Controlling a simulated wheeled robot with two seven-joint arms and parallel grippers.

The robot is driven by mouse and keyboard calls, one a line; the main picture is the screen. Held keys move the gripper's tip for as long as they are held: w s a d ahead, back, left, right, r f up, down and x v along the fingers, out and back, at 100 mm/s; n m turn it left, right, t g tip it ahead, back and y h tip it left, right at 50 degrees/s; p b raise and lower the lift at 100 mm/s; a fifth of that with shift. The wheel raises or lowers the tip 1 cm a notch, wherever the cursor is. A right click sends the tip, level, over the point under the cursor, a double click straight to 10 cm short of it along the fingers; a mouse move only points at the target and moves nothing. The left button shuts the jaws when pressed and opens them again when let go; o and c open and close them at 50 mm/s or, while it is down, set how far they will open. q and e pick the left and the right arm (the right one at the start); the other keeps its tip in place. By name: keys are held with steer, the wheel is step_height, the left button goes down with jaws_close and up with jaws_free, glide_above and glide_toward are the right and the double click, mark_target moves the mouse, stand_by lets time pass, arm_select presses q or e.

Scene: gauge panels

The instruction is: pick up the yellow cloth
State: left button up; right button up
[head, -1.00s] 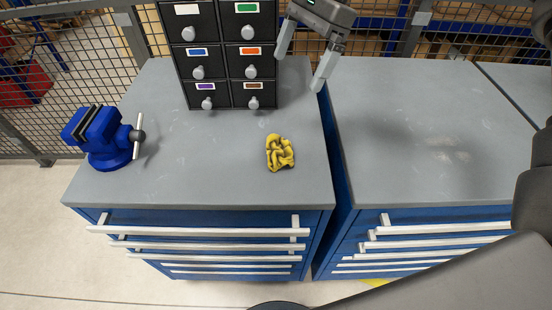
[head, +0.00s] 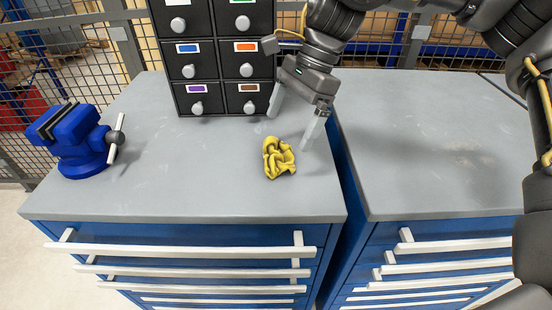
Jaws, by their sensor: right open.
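The yellow cloth (head: 279,158) lies crumpled on the grey top of the left blue cabinet (head: 180,199), right of the middle. My right gripper (head: 288,130) is above and just behind the cloth in the head view, pointing down. Its two fingers are spread apart with nothing between them. It looks apart from the cloth; the exact height is hard to judge. My left gripper is not in view.
A black drawer unit (head: 219,76) with round knobs and coloured labels stands behind the cloth. A blue vise (head: 78,142) sits at the left. A second blue cabinet (head: 430,160) with a clear grey top stands at the right, across a narrow gap.

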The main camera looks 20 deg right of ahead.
mark_target(281, 149)
steer(key=shift+x, duration=3.35)
steer(key=shift+s+d, duration=0.15)
steer(key=shift+c, duration=0.4)
steer(key=c, duration=0.8)
